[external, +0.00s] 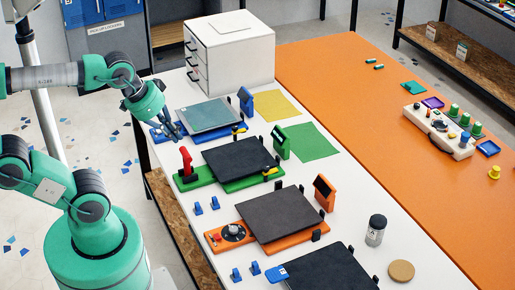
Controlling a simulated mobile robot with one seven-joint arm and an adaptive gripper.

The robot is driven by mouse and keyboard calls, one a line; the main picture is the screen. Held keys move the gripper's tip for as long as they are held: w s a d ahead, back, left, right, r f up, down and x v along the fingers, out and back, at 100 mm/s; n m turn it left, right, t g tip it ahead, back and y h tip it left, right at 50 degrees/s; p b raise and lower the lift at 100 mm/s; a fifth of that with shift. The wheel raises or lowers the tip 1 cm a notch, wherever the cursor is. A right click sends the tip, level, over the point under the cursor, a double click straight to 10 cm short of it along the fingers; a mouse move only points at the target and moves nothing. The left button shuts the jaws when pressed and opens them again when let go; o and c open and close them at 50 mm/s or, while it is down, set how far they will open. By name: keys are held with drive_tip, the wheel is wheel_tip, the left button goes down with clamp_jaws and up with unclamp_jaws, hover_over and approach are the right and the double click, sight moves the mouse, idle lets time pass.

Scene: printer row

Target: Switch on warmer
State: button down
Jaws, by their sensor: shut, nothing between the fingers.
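A row of flat plate units stands on the white table, and I cannot tell which one is the warmer. The blue unit (158,135) at the far end carries a grey-green plate (208,115). My gripper (179,134) is shut and empty, tilted down at this unit's left end. It hides the control there, and I cannot tell whether it touches. The green unit (190,182) has a black plate (240,157) and an upright red lever (186,163). The orange unit (217,240) has a dark plate (277,214) and a round black knob (233,231).
A white drawer cabinet (233,52) stands behind the blue unit. Small blue stands (215,203), a dark jar (376,229) and a cork disc (401,271) are nearer the front. Another black plate (333,268) lies at the bottom edge. Much of the orange table (345,110) is clear.

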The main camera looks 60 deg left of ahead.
drive_tip(key=m, duration=0.1)
drive_tip(key=m+g+h+p, duration=0.2)
drive_tip(key=m+g+p, duration=0.45)
drive_tip(key=m, duration=1.05)
hover_over(217, 236)
drive_tip(key=s+a, duration=0.1)
wheel_tip(217, 236, down, 18)
drive_tip(key=shift+a+f+t+p, duration=0.15)
drive_tip(key=shift+f+t+p, duration=0.05)
drive_tip(key=shift+t+p, duration=0.25)
drive_tip(key=shift+f, duration=0.15)
drive_tip(key=f+b, duration=0.1)
drive_tip(key=f, duration=0.3)
drive_tip(key=d+f+b, duration=0.1)
drive_tip(key=f, duration=0.4)
drive_tip(key=d+f+b, duration=0.1)
drive_tip(key=f, duration=0.3)
drive_tip(key=shift+d+f+b, duration=0.2)
drive_tip(key=shift+f+b, duration=0.05)
drive_tip(key=shift+b, duration=0.15)
